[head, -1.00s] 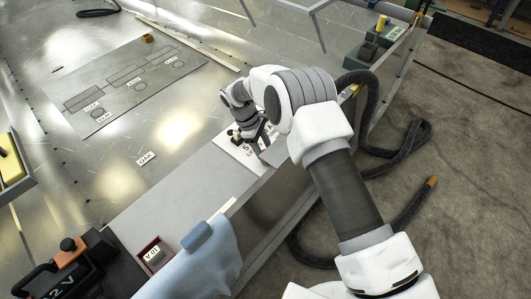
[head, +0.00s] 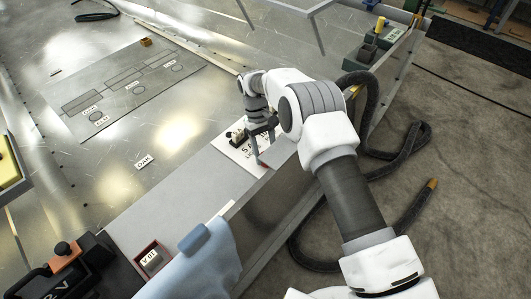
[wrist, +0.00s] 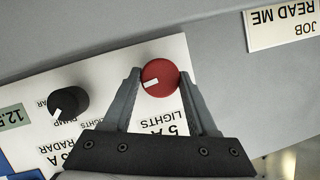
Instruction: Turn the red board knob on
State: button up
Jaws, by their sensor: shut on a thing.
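The red board knob (wrist: 161,71) is round, with a white pointer mark toward the lower left in the wrist view. It sits on a white label board (wrist: 104,80), beside the printed word LIGHTS. The two fingers of my gripper (wrist: 160,78) stand on either side of the red knob and are shut on it. In the head view, my gripper (head: 263,153) reaches down to the right end of the white board (head: 233,151). The red knob is mostly hidden there by the fingers.
A black knob (wrist: 69,103) stands on the same board, left of my gripper, and also shows in the head view (head: 238,135). A JOB READ ME card (wrist: 287,28) lies at the upper right. A blue cloth (head: 205,262) drapes over the panel edge.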

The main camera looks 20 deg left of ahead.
dwell(0.3)
jog(key=o, duration=1.1)
jog(key=shift+r, duration=0.15)
jog(key=p+v, duration=0.3)
jog(key=v, duration=0.8)
jog(key=shift+r, duration=0.4)
jog(key=shift+w, duration=0.1)
